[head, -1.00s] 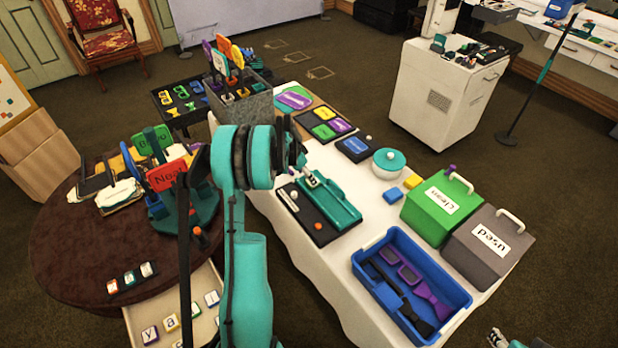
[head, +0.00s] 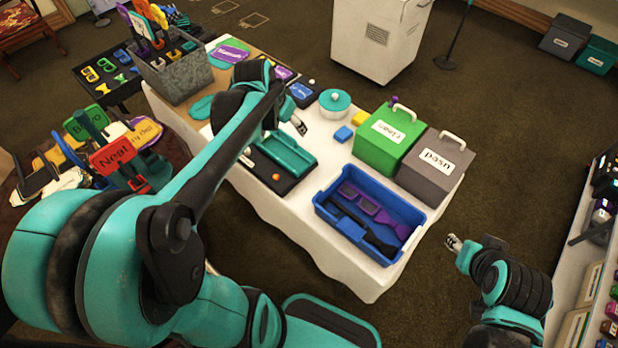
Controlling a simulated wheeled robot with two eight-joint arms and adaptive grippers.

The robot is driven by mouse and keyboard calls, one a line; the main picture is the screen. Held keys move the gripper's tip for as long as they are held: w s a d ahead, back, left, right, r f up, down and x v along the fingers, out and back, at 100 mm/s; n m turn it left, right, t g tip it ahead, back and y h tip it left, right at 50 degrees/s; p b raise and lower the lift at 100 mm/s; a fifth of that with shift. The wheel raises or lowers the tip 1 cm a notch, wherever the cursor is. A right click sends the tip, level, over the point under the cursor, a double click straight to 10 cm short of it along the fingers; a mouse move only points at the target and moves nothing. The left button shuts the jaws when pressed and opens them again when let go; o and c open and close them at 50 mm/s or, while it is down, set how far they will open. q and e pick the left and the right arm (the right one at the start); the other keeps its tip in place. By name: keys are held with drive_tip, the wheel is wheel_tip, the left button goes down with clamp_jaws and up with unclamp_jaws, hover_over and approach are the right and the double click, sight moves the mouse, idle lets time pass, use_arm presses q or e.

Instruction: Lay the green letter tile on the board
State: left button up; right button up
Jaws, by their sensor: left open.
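I cannot make out a green letter tile or a letter board in the head view. My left arm covers the lower left. My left gripper (head: 299,126) is small in the picture, open and with nothing seen in it. It hangs over the white table (head: 350,278), between the teal tray (head: 288,153) and the white pot with a teal lid (head: 335,103). My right gripper (head: 454,243) is off the table's right side, above the floor; its finger gap is too small to judge.
A blue bin (head: 322,209) holds purple and black items. Green (head: 386,143) and grey (head: 432,170) lidded boxes stand behind it. A grey bin (head: 172,80) of paddles is at the back left. Signs crowd the left, including red "Neal" (head: 113,156). Dark floor is open at right.

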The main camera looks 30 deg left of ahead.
use_arm(q)
drive_tip(key=s+d+n+t, duration=0.1)
drive_tip(key=s+d+t, duration=0.1)
drive_tip(key=s+d, duration=1.1)
drive_tip(key=shift+s+d+f, duration=0.15)
drive_tip(key=shift+s+f, duration=0.1)
drive_tip(key=shift+s, duration=0.25)
drive_tip(key=shift+f+b, duration=0.45)
